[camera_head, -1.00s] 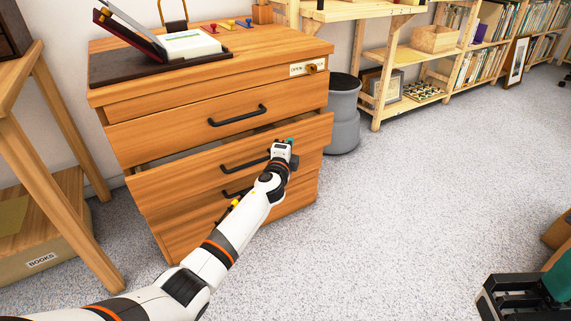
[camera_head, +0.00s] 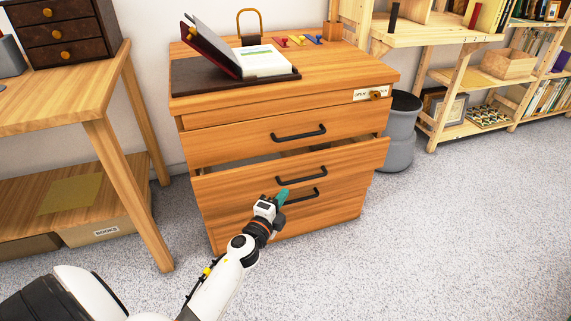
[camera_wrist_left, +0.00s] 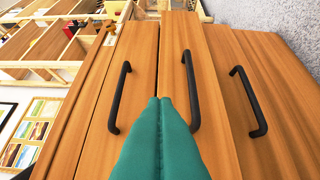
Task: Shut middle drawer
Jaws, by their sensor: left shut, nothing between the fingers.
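The wooden cabinet (camera_head: 350,114) stands ahead of me. Its middle drawer (camera_head: 240,186) is pulled out partway, with a dark gap above its front edge; the top drawer (camera_head: 240,143) and bottom drawer (camera_head: 335,210) look closed. The middle drawer has a black bar handle (camera_head: 302,176), which also shows in the left wrist view (camera_wrist_left: 190,90). My left gripper (camera_head: 282,197) has green fingers, shut and empty, in front of the drawer fronts near the lower handle. In the left wrist view the fingers (camera_wrist_left: 160,130) point at the middle drawer; contact cannot be told. My right gripper is out of view.
A wooden table (camera_head: 105,90) with a small dark drawer chest (camera_head: 62,33) stands at the left. A grey bin (camera_head: 400,135) and wooden shelves (camera_head: 455,75) are to the cabinet's right. An open binder (camera_head: 262,62) lies on top. Carpet at the right is clear.

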